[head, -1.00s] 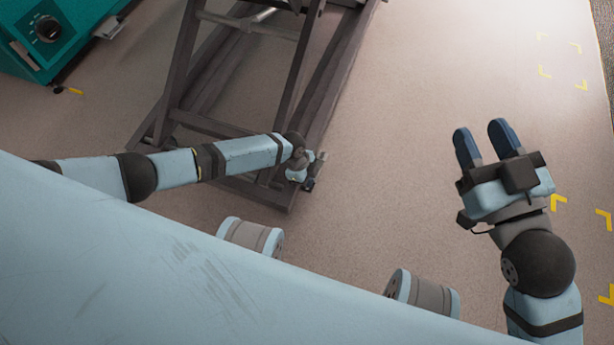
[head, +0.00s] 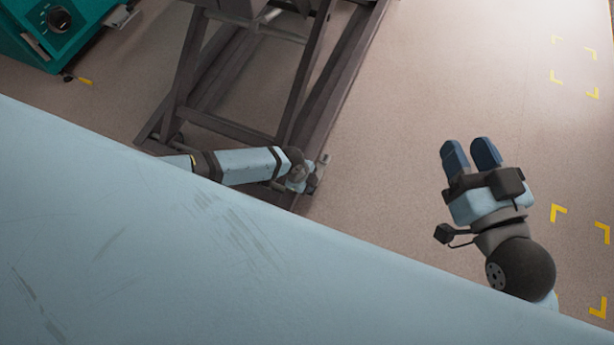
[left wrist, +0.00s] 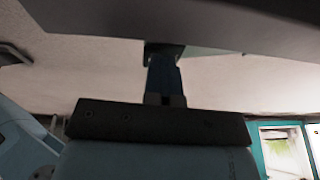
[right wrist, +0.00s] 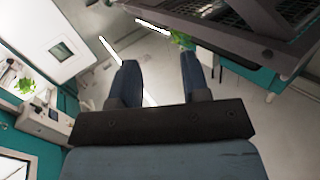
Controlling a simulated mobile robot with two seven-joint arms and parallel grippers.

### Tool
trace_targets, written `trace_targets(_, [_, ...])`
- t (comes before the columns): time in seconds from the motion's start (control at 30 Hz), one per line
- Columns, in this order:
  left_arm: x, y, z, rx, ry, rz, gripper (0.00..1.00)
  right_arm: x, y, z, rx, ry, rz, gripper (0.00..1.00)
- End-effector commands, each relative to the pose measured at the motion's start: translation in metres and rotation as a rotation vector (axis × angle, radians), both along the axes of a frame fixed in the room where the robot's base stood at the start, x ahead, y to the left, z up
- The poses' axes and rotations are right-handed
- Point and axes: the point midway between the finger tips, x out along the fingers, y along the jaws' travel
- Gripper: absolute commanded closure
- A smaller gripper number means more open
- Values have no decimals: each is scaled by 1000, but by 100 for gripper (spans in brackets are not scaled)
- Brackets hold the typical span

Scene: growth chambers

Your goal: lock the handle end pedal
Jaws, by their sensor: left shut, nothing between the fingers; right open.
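A dark metal trolley frame (head: 335,85) stands on the floor at the top middle of the head view. A small pale-grey piece (head: 324,159), possibly the handle end pedal, shows at its near lower corner. My left gripper (head: 303,182) is down at that corner, close to this piece; its fingers are mostly hidden there. In the left wrist view my left fingers (left wrist: 163,75) are shut and empty, reaching to a dark bar (left wrist: 220,25) overhead. Contact cannot be told. My right gripper (head: 467,146) is open and empty above clear floor; its spread fingers show in the right wrist view (right wrist: 159,65).
A teal cabinet with a black dial (head: 60,20) stands at the top left. Yellow corner marks (head: 557,213) lie on the floor at the right. The floor between the trolley and my right gripper is clear. My own pale-blue body covers the lower left.

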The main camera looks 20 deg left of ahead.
Motion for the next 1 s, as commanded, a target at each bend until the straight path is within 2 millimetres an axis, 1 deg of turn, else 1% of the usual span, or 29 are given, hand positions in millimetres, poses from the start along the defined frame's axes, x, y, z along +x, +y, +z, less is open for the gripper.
trace_targets(0.03, [-5,-2,15,-1,4,0,100,-9,5,-1,41,82,-5,57])
trace_targets(0.17, [-10,-5,37,-1,5,6,100,-12,6,22,97,58,-25,57])
trace_targets(0.2, [-11,1,47,0,2,5,100,-11,5,29,107,30,-31,57])
trace_targets(0.3, [-13,8,69,1,1,5,100,-11,3,47,135,-28,-47,57])
trace_targets(0.4, [-16,14,89,1,1,5,100,-12,2,62,159,-74,-59,57])
trace_targets(0.5, [-19,19,103,0,1,5,100,-12,1,72,176,-110,-68,57])
trace_targets(0.6, [-20,23,113,1,3,6,100,-13,0,79,188,-135,-73,57])
trace_targets(0.7, [-21,24,118,0,3,5,100,-13,-1,82,194,-149,-75,57])
trace_targets(1.0, [-21,24,119,0,3,5,100,-14,-1,83,197,-156,-77,57])
